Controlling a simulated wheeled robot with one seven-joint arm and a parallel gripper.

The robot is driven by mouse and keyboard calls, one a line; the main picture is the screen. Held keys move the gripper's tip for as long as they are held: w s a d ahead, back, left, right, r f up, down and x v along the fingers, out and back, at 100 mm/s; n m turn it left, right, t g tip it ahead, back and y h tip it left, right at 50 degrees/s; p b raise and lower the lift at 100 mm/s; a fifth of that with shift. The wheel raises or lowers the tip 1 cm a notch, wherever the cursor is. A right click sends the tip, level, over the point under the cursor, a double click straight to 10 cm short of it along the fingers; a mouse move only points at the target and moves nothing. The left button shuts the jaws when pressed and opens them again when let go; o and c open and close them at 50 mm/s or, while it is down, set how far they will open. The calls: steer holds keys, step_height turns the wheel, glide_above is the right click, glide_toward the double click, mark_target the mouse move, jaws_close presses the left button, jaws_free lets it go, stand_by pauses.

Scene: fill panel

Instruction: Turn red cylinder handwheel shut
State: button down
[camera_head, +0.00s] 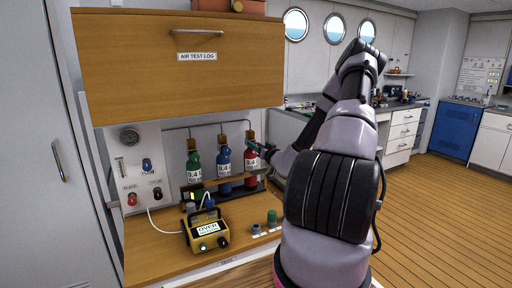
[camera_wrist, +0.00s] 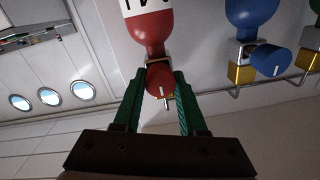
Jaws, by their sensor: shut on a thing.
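The red cylinder (camera_head: 250,172) stands rightmost of three cylinders in the rack. In the wrist view, its body (camera_wrist: 150,30) appears upside down. The red handwheel (camera_wrist: 159,79) sits on the cylinder's brass valve, with a pale mark on its face. My gripper (camera_wrist: 160,88) has its two green fingers on either side of the handwheel, shut on it. In the head view, my gripper (camera_head: 259,147) reaches in from the right at the cylinder's neck. The handwheel is hard to make out there.
Blue (camera_head: 223,168) and green (camera_head: 194,168) cylinders stand to the left, behind a wooden rail. A wooden cabinet (camera_head: 180,75) overhangs the rack. A yellow meter (camera_head: 207,232) sits on the bench. The blue cylinder's handwheel (camera_wrist: 270,60) is beside mine in the wrist view.

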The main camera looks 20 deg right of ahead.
steer(key=shift+f, duration=0.15)
steer(key=shift+c, duration=2.4)
jaws_free()
steer(key=s, duration=1.1)
steer(key=shift+d, duration=0.45)
steer(key=shift+w, duration=0.1)
